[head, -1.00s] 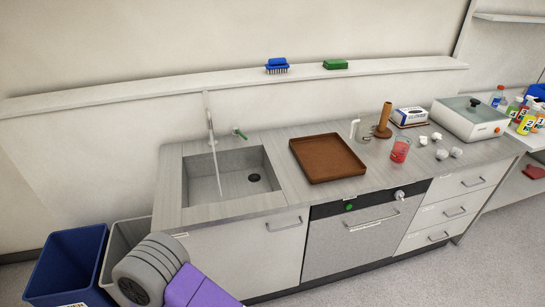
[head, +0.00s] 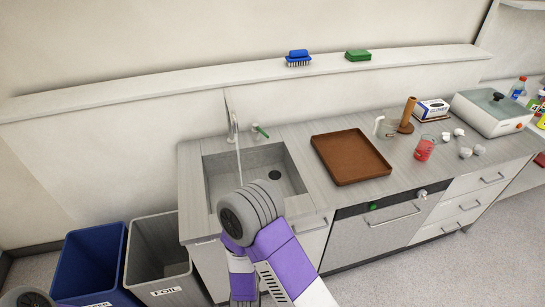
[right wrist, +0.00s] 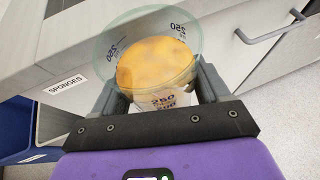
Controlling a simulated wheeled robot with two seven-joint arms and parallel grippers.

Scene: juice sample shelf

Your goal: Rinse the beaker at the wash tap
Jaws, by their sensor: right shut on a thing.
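In the right wrist view my right gripper (right wrist: 160,84) is shut on a clear beaker (right wrist: 155,64) marked 250, with orange residue inside. The beaker's open rim faces away from the gripper. In the head view the gripper and beaker are not visible; my purple and grey arm stands in front of the sink (head: 215,172) and covers part of its front edge. The wash tap (head: 234,127), with a green handle, rises behind the sink. A thin pale line runs down from it into the basin; I cannot tell if it is water. My left gripper is out of view.
A brown tray (head: 352,180) lies right of the sink. A beaker of red liquid (head: 425,149), a glove box (head: 432,109) and a white appliance (head: 490,112) stand farther right. A blue bin (head: 88,262) and a grey FOIL bin (head: 158,255) stand on the floor at left.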

